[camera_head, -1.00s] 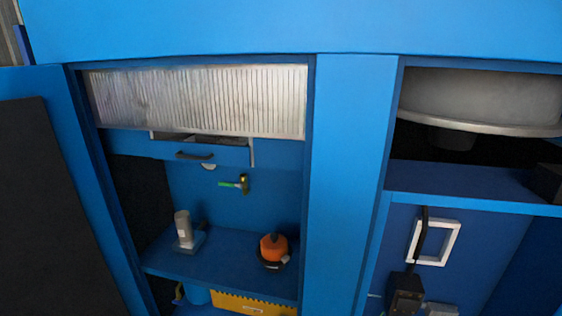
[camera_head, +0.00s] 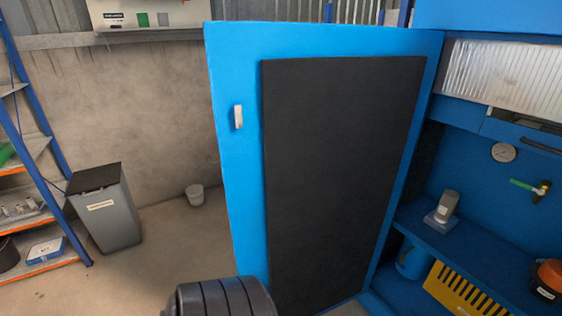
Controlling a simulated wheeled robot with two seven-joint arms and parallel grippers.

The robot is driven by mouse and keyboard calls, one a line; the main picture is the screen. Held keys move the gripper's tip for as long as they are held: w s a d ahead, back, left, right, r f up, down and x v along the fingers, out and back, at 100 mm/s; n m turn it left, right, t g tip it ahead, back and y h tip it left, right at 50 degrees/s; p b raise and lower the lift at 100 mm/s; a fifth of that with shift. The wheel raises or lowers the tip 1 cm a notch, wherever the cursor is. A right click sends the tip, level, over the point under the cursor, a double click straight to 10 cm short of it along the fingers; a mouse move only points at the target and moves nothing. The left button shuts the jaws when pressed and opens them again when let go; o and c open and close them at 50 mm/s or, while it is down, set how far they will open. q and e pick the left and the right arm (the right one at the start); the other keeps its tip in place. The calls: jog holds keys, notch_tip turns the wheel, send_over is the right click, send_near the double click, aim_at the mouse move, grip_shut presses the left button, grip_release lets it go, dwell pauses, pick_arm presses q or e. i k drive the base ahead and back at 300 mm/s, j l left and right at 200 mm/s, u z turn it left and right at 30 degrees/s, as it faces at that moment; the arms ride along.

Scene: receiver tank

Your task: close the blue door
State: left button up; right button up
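The blue door (camera_head: 236,190) stands open, swung out to the left of the blue cabinet, with its inner face towards me. A large dark panel (camera_head: 335,170) covers most of that face. A small light-coloured handle or latch (camera_head: 238,117) sits near the door's free left edge. The door's hinged side meets the cabinet at the right. A dark ribbed part at the bottom middle looks like part of my own arm. Neither gripper's fingers show in the view.
The open cabinet at right has a shelf (camera_head: 455,247) with a grey fitting (camera_head: 445,207), and a yellow slotted part (camera_head: 462,288) below. Left of the door stand a grey bin (camera_head: 106,212), a small bucket (camera_head: 195,194) and a shelving rack (camera_head: 42,220).

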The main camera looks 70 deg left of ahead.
aim_at(314, 173)
jog(key=k+j+z, duration=0.15)
jog(key=k+j, duration=0.15)
jog(key=j, duration=0.3)
jog(key=k+j+z, duration=0.1)
jog(key=k+j, duration=0.2)
jog(key=j, duration=0.25)
jog(key=k+j+z, duration=0.15)
jog(key=k+j, duration=0.15)
jog(key=j, duration=0.25)
jog(key=k+j+z, duration=0.1)
jog(key=k+j, duration=0.25)
jog(key=j, duration=0.15)
jog(key=i+j+z, duration=0.1)
jog(key=j, duration=1.1)
jog(key=i+j+z, duration=0.15)
jog(key=j, duration=0.45)
